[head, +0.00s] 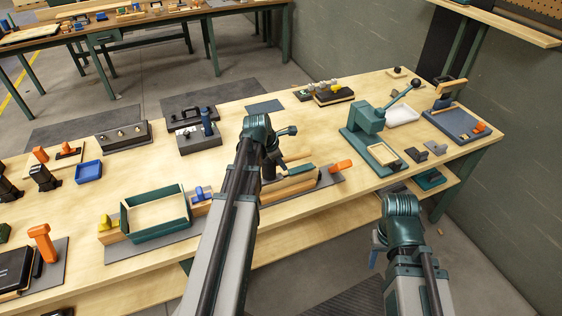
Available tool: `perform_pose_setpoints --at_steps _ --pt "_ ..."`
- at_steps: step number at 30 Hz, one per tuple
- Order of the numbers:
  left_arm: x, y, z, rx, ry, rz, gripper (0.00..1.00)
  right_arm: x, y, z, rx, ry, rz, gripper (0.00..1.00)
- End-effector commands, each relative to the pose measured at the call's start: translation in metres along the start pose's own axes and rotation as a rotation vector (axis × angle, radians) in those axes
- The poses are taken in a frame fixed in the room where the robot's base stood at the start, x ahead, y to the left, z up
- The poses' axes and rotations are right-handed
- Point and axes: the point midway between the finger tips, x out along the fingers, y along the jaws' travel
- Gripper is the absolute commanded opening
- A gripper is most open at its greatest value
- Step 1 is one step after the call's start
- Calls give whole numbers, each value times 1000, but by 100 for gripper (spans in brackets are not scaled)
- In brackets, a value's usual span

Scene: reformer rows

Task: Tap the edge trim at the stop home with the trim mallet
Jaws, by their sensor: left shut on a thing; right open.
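My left gripper (272,158) is over the middle of the bench, above a wooden fixture (290,191) on a grey mat. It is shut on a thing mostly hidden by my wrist. A pale wooden stick (297,156) shows beside the fingers and may be the trim mallet's handle. A teal piece (301,170) lies on the fixture, and an orange-handled part (341,166) is at its right end. I cannot make out the edge trim or whether anything touches it. My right gripper (377,248) is open, off the bench's front edge; its fingers are largely hidden.
A green-framed tray (156,232) stands left of my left arm.

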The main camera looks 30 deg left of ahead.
Motion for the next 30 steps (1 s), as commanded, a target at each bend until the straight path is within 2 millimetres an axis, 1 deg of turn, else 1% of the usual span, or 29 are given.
perform_pose_setpoints --at_steps 1,2,3,4,8,11,21,30 --pt "18 -3 -7 0 0 0 0 20 -2 -1 0 0 0 50" --pt "23 -4 -9 0 0 0 0 25 -2 -2 0 0 0 50" --pt "14 -2 -6 0 -1 0 0 16 -2 -1 0 0 0 50" --pt "12 -2 -5 0 0 0 0 14 -1 -1 0 0 0 50" --pt "11 -2 -4 0 0 0 0 12 -1 -1 0 0 0 50" --pt "6 -1 -3 0 0 0 0 7 -1 0 0 0 0 50" --pt "-25 5 10 0 0 0 0 -28 3 2 0 0 0 50" --pt "-24 5 10 0 0 0 0 -26 2 2 -1 0 0 50"
